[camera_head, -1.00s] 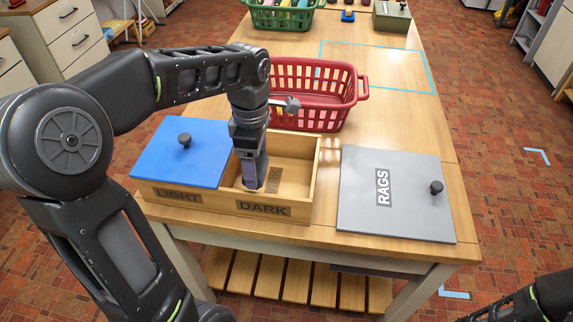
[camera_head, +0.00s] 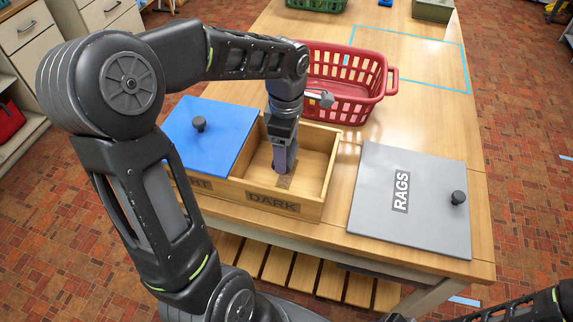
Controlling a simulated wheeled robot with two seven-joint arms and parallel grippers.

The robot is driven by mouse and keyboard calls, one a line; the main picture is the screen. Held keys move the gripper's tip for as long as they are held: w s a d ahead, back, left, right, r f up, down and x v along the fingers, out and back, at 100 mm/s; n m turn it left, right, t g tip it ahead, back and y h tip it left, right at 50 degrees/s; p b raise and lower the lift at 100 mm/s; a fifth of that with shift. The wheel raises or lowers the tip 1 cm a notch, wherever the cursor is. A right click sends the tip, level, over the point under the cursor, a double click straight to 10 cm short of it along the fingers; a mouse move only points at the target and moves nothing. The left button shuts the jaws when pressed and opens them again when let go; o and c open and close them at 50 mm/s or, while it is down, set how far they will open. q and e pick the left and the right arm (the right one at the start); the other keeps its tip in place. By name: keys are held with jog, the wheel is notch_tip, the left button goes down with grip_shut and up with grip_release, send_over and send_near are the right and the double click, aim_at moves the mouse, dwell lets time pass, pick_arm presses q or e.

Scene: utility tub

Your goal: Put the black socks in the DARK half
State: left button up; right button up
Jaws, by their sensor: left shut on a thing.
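The wooden box (camera_head: 300,207) has a DARK half (camera_head: 315,165), open at the top, and a LIGHT half covered by a blue lid (camera_head: 225,145). My left gripper (camera_head: 283,170) points straight down inside the DARK half, its tips low near the compartment floor. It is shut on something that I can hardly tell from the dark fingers. I see no black socks lying apart from the gripper. Part of a small dark label shows on the compartment floor by the fingertips. My right gripper is out of view; only part of my right arm shows at the bottom right.
A red basket (camera_head: 378,82) stands just behind the box, close to my left wrist. A grey lid marked RAGS (camera_head: 425,205) with a black knob lies to the right. A green basket (camera_head: 318,4) is at the back. Blue tape outlines bare table beyond the red basket.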

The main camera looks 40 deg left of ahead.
pick_arm(q)
jog(key=shift+f, duration=1.1)
jog(key=shift+f+p, duration=0.35)
jog(key=shift+f, duration=1.5)
jog(key=shift+f+b, duration=0.25)
jog(key=shift+b, duration=0.05)
jog(key=o, duration=1.3)
jog(key=shift+r, duration=0.1)
jog(key=shift+o, duration=0.2)
jog(key=shift+r, duration=0.1)
notch_tip(320, 180, up, 12)
jog(key=shift+r+b, duration=0.1)
jog(key=shift+b, duration=0.2)
